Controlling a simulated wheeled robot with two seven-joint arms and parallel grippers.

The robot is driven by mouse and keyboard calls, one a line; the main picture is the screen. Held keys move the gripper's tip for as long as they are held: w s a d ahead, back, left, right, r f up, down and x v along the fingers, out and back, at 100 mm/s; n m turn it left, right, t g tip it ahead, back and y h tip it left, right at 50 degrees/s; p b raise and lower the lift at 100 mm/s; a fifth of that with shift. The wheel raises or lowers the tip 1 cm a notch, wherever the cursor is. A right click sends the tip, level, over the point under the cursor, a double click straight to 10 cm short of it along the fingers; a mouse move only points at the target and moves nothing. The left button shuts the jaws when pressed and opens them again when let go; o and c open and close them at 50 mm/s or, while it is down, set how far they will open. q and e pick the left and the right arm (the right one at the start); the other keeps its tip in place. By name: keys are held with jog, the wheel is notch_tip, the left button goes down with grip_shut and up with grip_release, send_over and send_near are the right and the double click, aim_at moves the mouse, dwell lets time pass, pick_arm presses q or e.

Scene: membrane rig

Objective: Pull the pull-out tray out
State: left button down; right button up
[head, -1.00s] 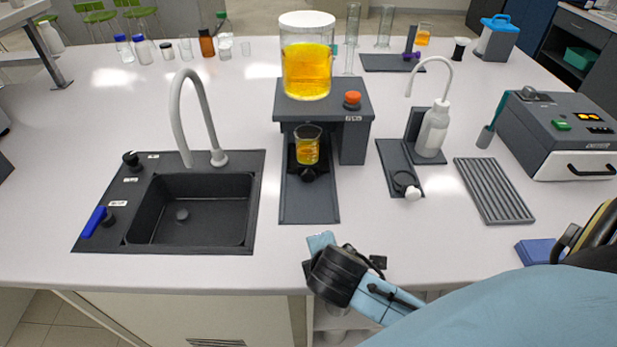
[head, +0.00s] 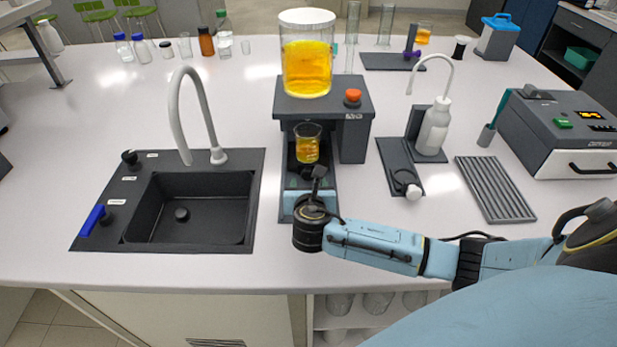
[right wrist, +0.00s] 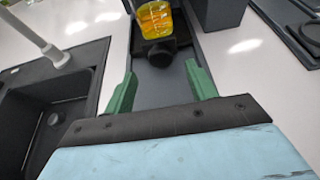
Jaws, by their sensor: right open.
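The pull-out tray (head: 289,211) is a dark grey slab low in the rig under the large tank of yellow liquid (head: 306,68). A small beaker of yellow liquid (head: 307,150) stands on it at the back, with a dark round knob in front of it. The knob (right wrist: 160,55) shows clearly in the right wrist view, below the beaker (right wrist: 154,20). My right gripper (right wrist: 162,88) is open, its green fingers apart on either side of the tray's strip, short of the knob. In the head view the gripper (head: 312,185) hides part of the tray. My left gripper is not in view.
A black sink (head: 190,208) with a grey tap lies to the left. A wash bottle (head: 432,128) on a dark stand, a ribbed rack (head: 495,188) and a grey instrument (head: 560,130) are to the right. The rig's block (head: 353,140) stands close beside the tray.

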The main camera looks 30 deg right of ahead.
aim_at(309, 175)
jog(key=b+x, duration=0.1)
jog(key=x, duration=0.5)
jog(key=shift+w+f, duration=0.1)
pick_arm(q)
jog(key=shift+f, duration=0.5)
